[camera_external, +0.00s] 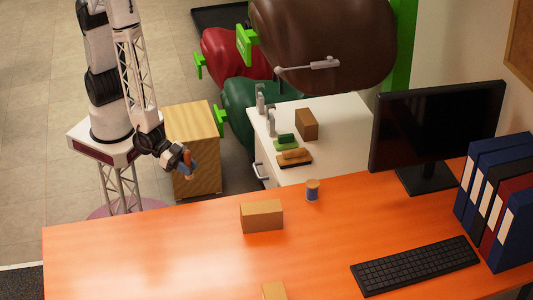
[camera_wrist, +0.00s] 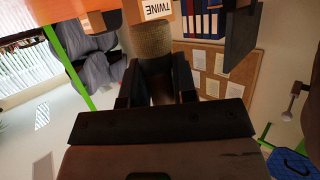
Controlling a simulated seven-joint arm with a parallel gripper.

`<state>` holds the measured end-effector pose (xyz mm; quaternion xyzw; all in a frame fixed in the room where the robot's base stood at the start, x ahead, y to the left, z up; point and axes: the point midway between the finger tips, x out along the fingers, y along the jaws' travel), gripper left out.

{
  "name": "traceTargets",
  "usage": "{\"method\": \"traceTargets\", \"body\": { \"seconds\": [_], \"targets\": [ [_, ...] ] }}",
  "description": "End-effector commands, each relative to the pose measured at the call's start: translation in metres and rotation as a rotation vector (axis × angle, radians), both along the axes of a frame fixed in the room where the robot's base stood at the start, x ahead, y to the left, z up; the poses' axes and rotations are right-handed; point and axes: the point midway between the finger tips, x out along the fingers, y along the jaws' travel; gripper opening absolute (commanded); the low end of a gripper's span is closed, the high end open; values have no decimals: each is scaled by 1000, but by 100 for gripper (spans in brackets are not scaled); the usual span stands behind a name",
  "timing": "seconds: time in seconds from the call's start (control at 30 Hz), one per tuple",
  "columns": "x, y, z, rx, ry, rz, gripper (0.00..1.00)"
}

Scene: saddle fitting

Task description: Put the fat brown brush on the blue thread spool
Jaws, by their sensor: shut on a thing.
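My gripper (camera_external: 186,160) hangs in the air left of the orange desk's far edge, beside the wooden cabinet in the picture. In the wrist view my gripper (camera_wrist: 160,78) is shut on a thick brown cylinder with a rough bristle-like end, which looks like the fat brown brush (camera_wrist: 151,42). Its held part is mostly hidden between the dark fingers. The blue thread spool (camera_external: 312,191) stands upright on the desk near its far edge, well to the right of my gripper and apart from it.
A cardboard box (camera_external: 261,216) stands on the orange desk (camera_external: 150,250) left of the spool. A monitor (camera_external: 437,130), keyboard (camera_external: 417,265) and binders (camera_external: 497,200) fill the right side. A white cabinet (camera_external: 340,115) behind holds small green and brown items. The desk's left part is clear.

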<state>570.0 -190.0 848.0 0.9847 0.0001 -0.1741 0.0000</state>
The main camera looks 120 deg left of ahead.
Motion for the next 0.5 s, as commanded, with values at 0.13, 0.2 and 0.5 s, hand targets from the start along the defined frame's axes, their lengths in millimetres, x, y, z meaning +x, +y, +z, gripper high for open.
{"method": "traceTargets", "body": {
  "seconds": [0.13,0.2,0.5],
  "targets": [
    [0,0,0,0,0,0,2],
    [1,0,0,0,0,2,2],
    [29,12,8,-2,-2,80,2]
  ]
}}
